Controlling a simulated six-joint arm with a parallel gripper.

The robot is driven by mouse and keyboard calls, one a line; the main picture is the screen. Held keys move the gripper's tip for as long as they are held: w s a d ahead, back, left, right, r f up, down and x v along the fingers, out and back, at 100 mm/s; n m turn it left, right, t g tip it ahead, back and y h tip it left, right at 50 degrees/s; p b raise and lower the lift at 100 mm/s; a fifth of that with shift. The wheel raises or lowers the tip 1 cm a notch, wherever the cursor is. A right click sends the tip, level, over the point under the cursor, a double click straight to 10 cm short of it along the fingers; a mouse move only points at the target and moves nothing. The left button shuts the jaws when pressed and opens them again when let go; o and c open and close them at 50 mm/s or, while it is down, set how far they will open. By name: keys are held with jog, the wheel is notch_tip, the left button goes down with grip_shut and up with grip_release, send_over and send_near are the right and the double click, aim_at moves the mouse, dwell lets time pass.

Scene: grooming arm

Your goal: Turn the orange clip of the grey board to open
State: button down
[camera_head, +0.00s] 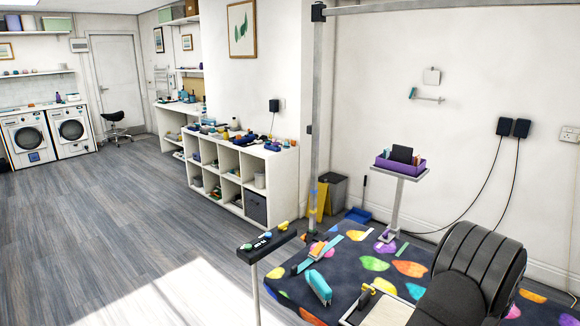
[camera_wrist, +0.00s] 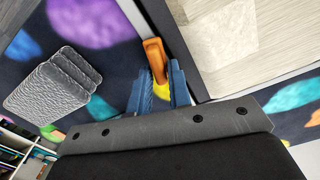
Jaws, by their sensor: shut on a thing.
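In the wrist view, the orange clip (camera_wrist: 154,54) stands beside the edge of a pale grey board (camera_wrist: 215,38) with a light rim. My gripper (camera_wrist: 160,84) has blue fingers, one on each side of the clip's lower part, and is shut on it. A yellow part shows between the fingers. The clip's base is hidden by the fingers and the dark gripper body. In the head view, a light-framed board (camera_head: 390,310) lies at the bottom right, partly covered by a dark rounded form; the clip's angle cannot be told there.
A dark mat with coloured spots (camera_head: 345,262) lies under the board. A turquoise item (camera_head: 319,287) and a narrow black stand (camera_head: 266,241) are to its left. A purple tray (camera_head: 401,167) stands behind. In the wrist view, a grey ribbed object (camera_wrist: 52,88) lies left.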

jog(key=shift+n, duration=0.8)
jog(key=shift+n, duration=0.4)
jog(key=c, duration=1.4)
grip_release()
jog(key=shift+o, duration=0.2)
jog(key=shift+r, duration=4)
jog(key=o, duration=0.5)
jog(key=shift+o, duration=0.2)
